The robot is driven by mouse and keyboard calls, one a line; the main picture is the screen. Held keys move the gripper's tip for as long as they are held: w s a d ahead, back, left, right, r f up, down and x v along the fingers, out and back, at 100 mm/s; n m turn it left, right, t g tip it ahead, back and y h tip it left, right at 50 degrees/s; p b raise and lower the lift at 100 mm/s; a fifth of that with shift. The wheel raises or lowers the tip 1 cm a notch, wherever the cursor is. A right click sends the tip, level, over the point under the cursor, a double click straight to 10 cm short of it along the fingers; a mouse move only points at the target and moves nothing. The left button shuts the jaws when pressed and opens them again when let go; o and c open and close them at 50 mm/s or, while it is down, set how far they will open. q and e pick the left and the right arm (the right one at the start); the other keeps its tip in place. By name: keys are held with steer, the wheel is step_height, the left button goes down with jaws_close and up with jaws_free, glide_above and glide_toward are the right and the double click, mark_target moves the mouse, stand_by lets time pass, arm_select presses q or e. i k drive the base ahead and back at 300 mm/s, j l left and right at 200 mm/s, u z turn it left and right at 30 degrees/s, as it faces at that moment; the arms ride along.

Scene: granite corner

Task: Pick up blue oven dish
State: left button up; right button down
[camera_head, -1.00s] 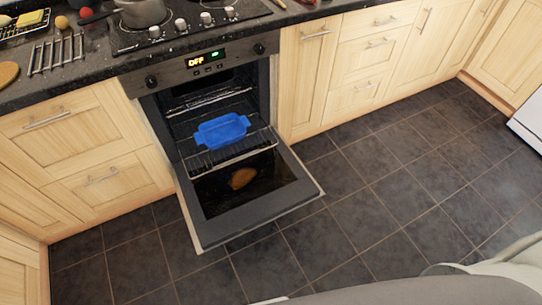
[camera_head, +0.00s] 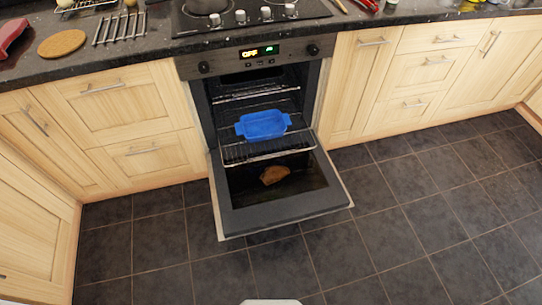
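A blue oven dish (camera_head: 263,125) with a handle at each end sits on a wire rack (camera_head: 243,152) in the open oven. The rack appears pulled partly out over the lowered oven door (camera_head: 284,219). The dish looks upright and nothing touches it from above. Neither of my grippers is in view.
A brown item (camera_head: 274,174) lies below the rack, over the door's inner side. The dark counter (camera_head: 140,40) above holds a hob (camera_head: 246,14), a round cork mat (camera_head: 62,43) and a metal rack (camera_head: 119,28). Wooden cabinets flank the oven. The tiled floor (camera_head: 420,220) in front is clear.

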mark_target(262, 126)
steer(key=i+l, duration=0.15)
steer(key=l, duration=0.2)
steer(key=i+l, duration=0.15)
steer(key=l, duration=0.2)
steer(key=i+l+u, duration=0.1)
steer(key=l, duration=0.25)
steer(key=i+l, duration=0.15)
steer(key=l, duration=0.25)
steer(key=i+l, duration=0.15)
steer(key=l, duration=0.2)
steer(key=i+l, duration=0.1)
steer(key=l, duration=0.3)
steer(key=j+u, duration=0.05)
